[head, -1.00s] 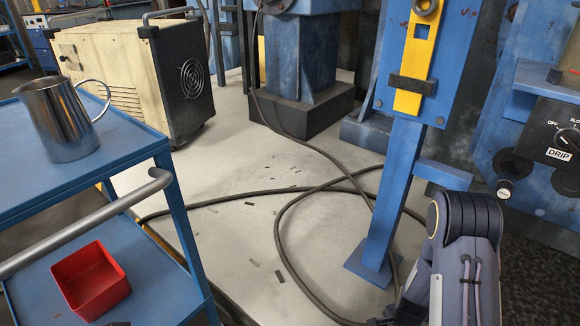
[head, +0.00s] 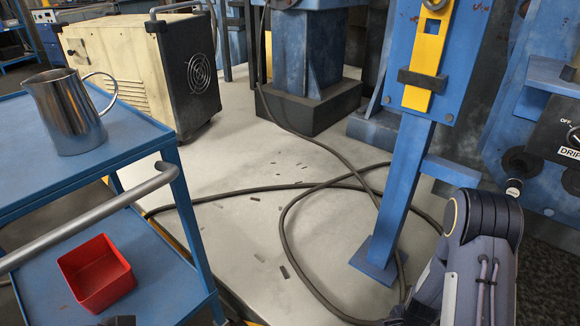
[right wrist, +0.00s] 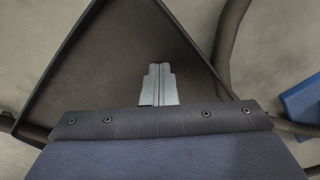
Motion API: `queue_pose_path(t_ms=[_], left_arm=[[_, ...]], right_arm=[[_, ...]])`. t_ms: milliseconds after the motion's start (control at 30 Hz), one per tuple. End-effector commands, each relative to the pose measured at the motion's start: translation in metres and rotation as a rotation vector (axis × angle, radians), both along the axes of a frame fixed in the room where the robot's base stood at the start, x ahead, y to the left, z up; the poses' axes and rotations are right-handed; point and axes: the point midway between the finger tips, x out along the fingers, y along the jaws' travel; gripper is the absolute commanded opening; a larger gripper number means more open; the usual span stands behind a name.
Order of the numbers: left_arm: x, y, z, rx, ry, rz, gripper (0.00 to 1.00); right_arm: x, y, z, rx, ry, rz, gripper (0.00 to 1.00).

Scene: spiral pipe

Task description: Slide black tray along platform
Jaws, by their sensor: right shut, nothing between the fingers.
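In the right wrist view a dark grey-black tray (right wrist: 128,70) with a raised rim lies beyond the wrist on a pale surface. My right gripper (right wrist: 160,68) is shut and empty. Its pale fingers show in front of the tray's flat inner face; I cannot tell whether they touch it. The wrist housing hides the tray's near part. In the head view my right arm comes up from the bottom right, and its gripper and the tray cannot be made out there.
A blue cart (head: 180,225) on the left carries a steel pitcher (head: 68,115) and, lower, a red bin (head: 98,275). A blue post (head: 403,190) stands beside my right arm. Dark hoses (head: 285,225) cross the pale floor. A cream machine (head: 120,65) stands behind the cart.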

Motion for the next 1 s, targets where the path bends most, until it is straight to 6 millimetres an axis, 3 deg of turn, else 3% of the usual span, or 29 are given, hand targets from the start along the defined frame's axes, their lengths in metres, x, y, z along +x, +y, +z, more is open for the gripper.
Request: queue_pose_path(t_ms=[33, 333, 1000], left_arm=[[0.000, 0.000, -0.003, 0.000, 0.000, 0.000, 0.00], [0.000, 0.000, 0.000, 0.000, 0.000, 0.000, 0.00], [0.000, 0.000, 0.038, 0.000, 0.000, 0.000, 0.00]], right_arm=[[-0.015, -0.004, -0.009, -0.002, 0.037, -0.010, 0.00], [-0.015, -0.004, -0.006, -0.001, 0.039, -0.011, 0.00], [-0.010, -0.002, 0.039, -0.001, 0.023, -0.007, 0.00]])
